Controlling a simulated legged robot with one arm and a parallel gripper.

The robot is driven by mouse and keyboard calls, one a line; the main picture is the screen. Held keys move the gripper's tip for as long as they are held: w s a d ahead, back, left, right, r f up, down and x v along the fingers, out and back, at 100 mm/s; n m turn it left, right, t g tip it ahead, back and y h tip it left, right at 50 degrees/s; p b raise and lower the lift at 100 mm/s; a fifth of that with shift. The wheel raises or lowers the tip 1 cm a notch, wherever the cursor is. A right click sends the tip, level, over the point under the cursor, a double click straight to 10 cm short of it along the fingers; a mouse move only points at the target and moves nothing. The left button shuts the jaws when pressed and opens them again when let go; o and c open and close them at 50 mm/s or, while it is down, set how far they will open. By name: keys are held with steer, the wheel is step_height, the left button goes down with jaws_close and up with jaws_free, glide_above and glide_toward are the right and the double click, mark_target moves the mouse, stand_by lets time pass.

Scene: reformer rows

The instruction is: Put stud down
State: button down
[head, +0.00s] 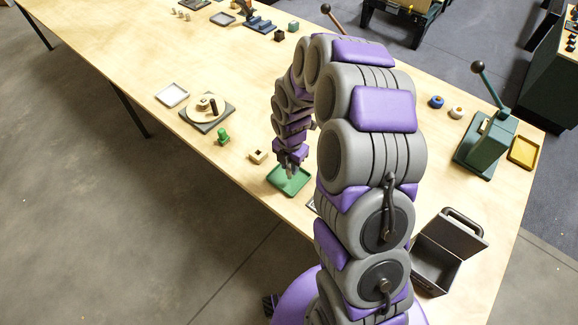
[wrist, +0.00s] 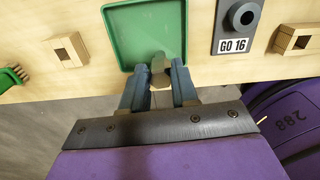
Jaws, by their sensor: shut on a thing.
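My gripper (wrist: 160,80) is shut on the stud (wrist: 160,78), a small tan piece with a greyish tip, pinched between the blue-grey fingers in the wrist view. The stud is at the near edge of the green tray (wrist: 112,42), with its tip over the tray floor. I cannot tell whether it touches the tray. In the head view my gripper (head: 290,168) points down over the green tray (head: 277,181), and the stud is too small to make out there. The tray looks empty otherwise.
A wooden block with a square hole (wrist: 66,50) and a green brush-like piece (wrist: 14,76) lie left of the tray. A grey gauge plate marked GO 16 (wrist: 235,28) and another holed block (wrist: 293,40) lie right. The table's front edge is close to the tray.

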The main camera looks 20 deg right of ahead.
mark_target(289, 165)
steer(key=shift+w+d+f+b, duration=0.1)
steer(key=shift+w+f+b, duration=0.45)
steer(key=shift+f, duration=0.45)
steer(key=shift+w+d+f+b, duration=0.1)
steer(key=shift+w+f+b, duration=0.2)
steer(key=shift+w+f, duration=0.5)
steer(key=shift+s, duration=0.25)
steer(key=shift+f, duration=0.1)
steer(key=c, duration=0.9)
jaws_free()
steer(key=shift+o, duration=0.2)
